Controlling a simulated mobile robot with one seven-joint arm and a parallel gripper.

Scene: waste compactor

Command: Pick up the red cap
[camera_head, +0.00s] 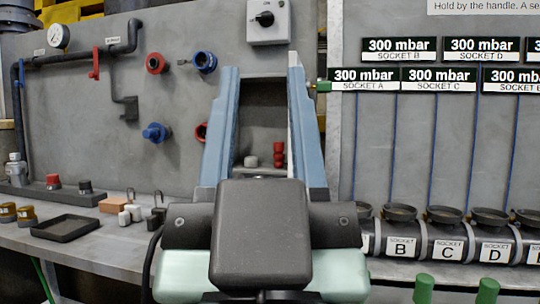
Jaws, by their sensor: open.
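A small red cap-like piece (53,181) sits on a dark rail on the bench at the left, beside a dark one of like shape. A red bulging piece (279,155) also shows between my fingers, beside a small pale grey cylinder (251,161). I cannot tell for sure which is the red cap. My gripper (262,62) is in the middle of the view, with two long blue-grey fingers spread apart. It is open, with nothing held. My dark wrist and arm hide the bench below and behind it.
Red and blue round fittings (204,62) stick out of the grey wall. A dark tray (66,228) and several small blocks lie on the left bench. Labelled sockets (447,242) line the right side, with green posts (424,288) before them.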

